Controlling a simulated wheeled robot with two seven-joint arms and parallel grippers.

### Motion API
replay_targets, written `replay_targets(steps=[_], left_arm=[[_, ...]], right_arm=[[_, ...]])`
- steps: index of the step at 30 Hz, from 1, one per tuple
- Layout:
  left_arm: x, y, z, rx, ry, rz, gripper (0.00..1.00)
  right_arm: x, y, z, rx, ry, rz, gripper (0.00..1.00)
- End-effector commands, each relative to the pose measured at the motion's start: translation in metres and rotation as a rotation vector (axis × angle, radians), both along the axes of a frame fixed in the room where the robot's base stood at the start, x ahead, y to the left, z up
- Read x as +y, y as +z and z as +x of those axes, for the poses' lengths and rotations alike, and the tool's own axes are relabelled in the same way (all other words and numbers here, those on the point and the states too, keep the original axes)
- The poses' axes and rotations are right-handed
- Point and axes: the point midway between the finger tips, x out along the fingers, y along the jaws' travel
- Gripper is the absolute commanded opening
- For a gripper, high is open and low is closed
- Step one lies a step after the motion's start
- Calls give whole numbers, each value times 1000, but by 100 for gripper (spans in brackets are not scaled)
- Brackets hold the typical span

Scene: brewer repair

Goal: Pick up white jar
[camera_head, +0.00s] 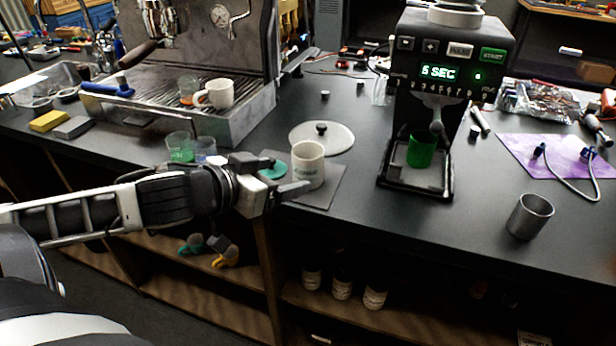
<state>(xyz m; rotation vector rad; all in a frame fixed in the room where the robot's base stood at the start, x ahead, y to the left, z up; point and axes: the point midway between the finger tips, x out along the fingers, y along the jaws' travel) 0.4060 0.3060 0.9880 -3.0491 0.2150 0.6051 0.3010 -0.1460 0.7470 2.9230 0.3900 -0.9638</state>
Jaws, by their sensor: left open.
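The white jar (308,160) stands upright on a dark grey mat (322,194) near the front edge of the counter. It is open at the top and has small greenish print on its side. My left gripper (284,176) reaches in from the left, low beside the jar, and is open. Its nearer finger overlaps the jar's lower left in the picture; I cannot tell whether it touches. My right gripper is not in view.
A round lid (336,139) with a black knob lies behind the jar. A grinder (440,90) stands to the right, holding a green cup (420,151). Clear cups (180,147) stand left. A metal cup (529,216) stands at right. An espresso machine (210,50) is behind.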

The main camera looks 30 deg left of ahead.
Motion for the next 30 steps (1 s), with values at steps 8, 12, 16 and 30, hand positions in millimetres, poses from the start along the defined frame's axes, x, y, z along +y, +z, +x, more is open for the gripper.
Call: replay_targets(steps=[8, 12, 16, 30], left_arm=[[-2, -10, 24, -3, 3, 1, 77], [-3, -12, 29, -1, 2, 2, 77], [-3, -13, 31, 0, 2, 2, 77], [-8, -31, 71, -2, 4, -1, 77]], right_arm=[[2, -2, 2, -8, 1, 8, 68], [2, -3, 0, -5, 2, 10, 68], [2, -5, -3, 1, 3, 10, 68], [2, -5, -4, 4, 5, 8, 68]])
